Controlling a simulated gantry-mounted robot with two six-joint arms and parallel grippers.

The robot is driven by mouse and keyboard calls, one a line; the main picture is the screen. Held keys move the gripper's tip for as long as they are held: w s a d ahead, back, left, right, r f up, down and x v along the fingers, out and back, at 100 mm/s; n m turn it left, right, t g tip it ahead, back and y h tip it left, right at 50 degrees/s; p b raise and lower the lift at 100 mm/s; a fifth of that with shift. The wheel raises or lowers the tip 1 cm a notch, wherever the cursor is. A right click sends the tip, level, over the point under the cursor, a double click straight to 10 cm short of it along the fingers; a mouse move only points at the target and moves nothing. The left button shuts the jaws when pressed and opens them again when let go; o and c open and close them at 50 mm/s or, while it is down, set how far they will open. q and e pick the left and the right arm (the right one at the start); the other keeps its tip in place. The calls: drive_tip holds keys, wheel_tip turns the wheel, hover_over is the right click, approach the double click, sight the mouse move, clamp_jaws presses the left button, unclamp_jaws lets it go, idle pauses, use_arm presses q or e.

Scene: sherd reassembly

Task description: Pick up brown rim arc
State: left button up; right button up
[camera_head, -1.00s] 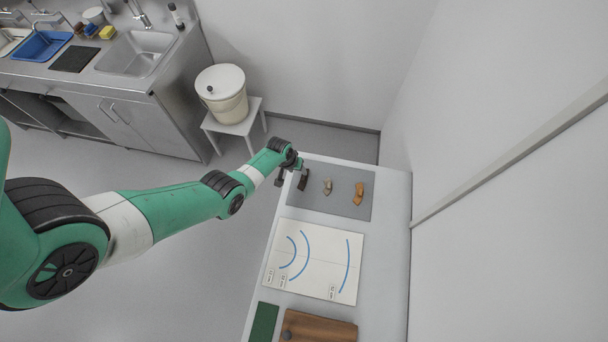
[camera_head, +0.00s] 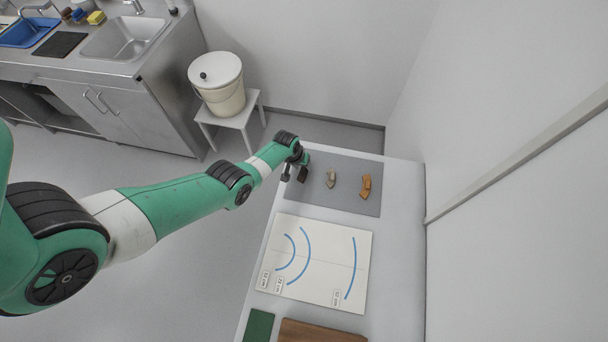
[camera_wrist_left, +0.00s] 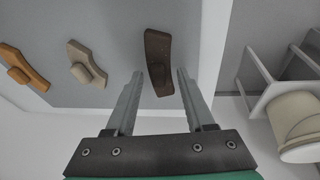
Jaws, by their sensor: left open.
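The dark brown rim arc (camera_head: 303,174) lies on the grey mat (camera_head: 345,205) at its left end, partly hidden by my wrist in the head view. In the left wrist view the dark brown rim arc (camera_wrist_left: 157,58) is a short curved piece, its lower end between the fingertips. My left gripper (camera_head: 295,172) is open and empty at the arc; its two parallel fingers (camera_wrist_left: 159,78) show on either side of the arc's lower end, with gaps. My right gripper is not in view.
A beige sherd (camera_head: 331,178) and an orange-brown sherd (camera_head: 366,187) lie to the right on the mat. A white board with blue arcs (camera_head: 318,262) lies in front. A lidded bucket (camera_head: 220,90) stands on a stool beyond the table.

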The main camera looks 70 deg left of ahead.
sight(302, 170)
use_arm(q)
drive_tip(key=shift+w+f, duration=0.1)
drive_tip(key=shift+f, duration=0.2)
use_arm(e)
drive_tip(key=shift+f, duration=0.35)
use_arm(q)
clamp_jaws()
drive_tip(key=shift+r+p, duration=0.5)
drive_tip(key=shift+p, duration=0.05)
drive_tip(key=p+v, duration=0.2)
drive_tip(key=p, duration=0.1)
drive_tip(key=p+v, duration=0.1)
drive_tip(key=v, duration=0.1)
drive_tip(key=shift+w, duration=0.25)
drive_tip(key=s+d+r+p, duration=0.8)
drive_tip(key=s+p, duration=0.2)
drive_tip(key=p, duration=0.5)
drive_tip(key=shift+s, duration=0.4)
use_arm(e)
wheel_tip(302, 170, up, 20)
